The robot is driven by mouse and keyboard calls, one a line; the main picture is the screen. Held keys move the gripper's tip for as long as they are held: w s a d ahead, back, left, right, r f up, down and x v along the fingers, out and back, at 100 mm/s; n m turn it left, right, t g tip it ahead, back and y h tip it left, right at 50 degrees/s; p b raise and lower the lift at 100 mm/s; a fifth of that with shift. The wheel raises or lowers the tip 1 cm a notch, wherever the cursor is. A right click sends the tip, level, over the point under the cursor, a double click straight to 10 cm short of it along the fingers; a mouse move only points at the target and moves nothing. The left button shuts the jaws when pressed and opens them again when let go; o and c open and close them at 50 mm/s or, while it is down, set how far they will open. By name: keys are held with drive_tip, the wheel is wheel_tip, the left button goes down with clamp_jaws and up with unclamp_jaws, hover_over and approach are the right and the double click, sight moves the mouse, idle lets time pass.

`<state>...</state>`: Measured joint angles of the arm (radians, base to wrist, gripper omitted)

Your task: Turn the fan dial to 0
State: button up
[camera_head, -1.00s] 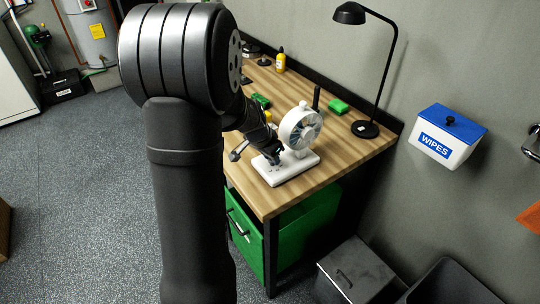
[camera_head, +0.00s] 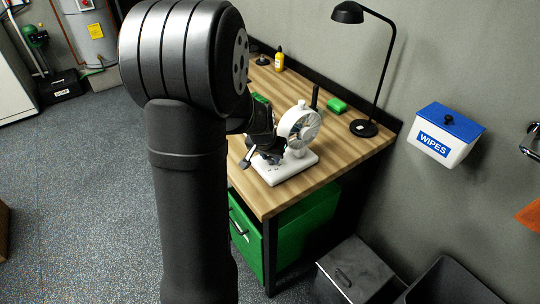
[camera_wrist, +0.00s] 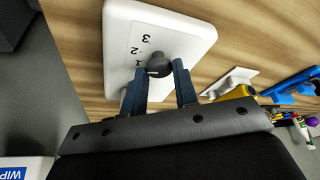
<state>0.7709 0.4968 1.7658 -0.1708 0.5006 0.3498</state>
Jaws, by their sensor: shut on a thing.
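The white desk fan (camera_head: 300,127) stands upright on its flat white base (camera_head: 294,168) near the front edge of the workbench. In the wrist view the base (camera_wrist: 118,40) shows printed numbers 3, 2 and 1 beside the dark round dial (camera_wrist: 159,65). My gripper (camera_wrist: 160,68) is shut on the dial, one finger on each side of it. The 0 mark cannot be made out; the fingers cover that part. In the head view my gripper (camera_head: 268,156) is down at the base's left side, and the dial is hidden.
A black lamp (camera_head: 365,128), a green block (camera_head: 337,104) and a yellow bottle (camera_head: 280,62) stand on the wooden workbench (camera_head: 345,150). The wipes box (camera_head: 443,140) is on the wall at right. Bare bench lies right of the fan.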

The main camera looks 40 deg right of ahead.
drive_tip(key=o, duration=1)
drive_tip(key=v, duration=1.7)
drive_tip(key=shift+w+r, duration=0.1)
drive_tip(key=shift+r, duration=0.15)
